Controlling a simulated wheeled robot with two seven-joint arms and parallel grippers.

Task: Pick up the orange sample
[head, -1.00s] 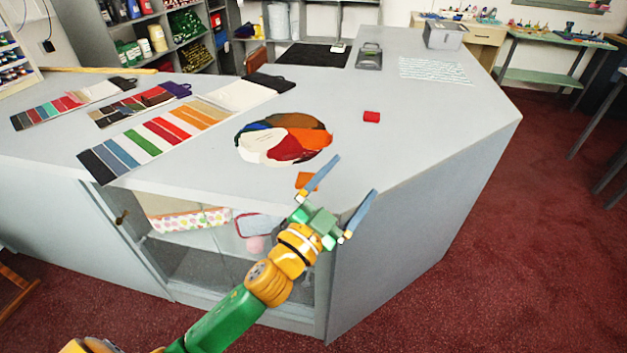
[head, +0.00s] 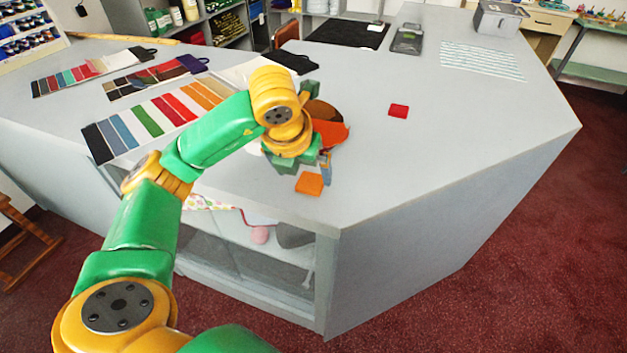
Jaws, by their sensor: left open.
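The orange sample (head: 309,183) is a small flat square lying on the grey counter near its front edge, in the head view. My left gripper (head: 306,170) is open and points down over the counter, right at the far side of the orange sample. One blue-grey finger shows just beside the sample's right side; the other is mostly hidden behind the wrist and palm. I cannot tell whether a finger touches the sample. The sample's top face is in clear view. My right gripper is not in view.
A red sample (head: 398,111) lies farther right on the counter. A round multicoloured patch (head: 331,133) is partly covered by my left wrist. Striped swatch cards (head: 146,121) lie at the left. A dark mat (head: 346,35) lies at the back.

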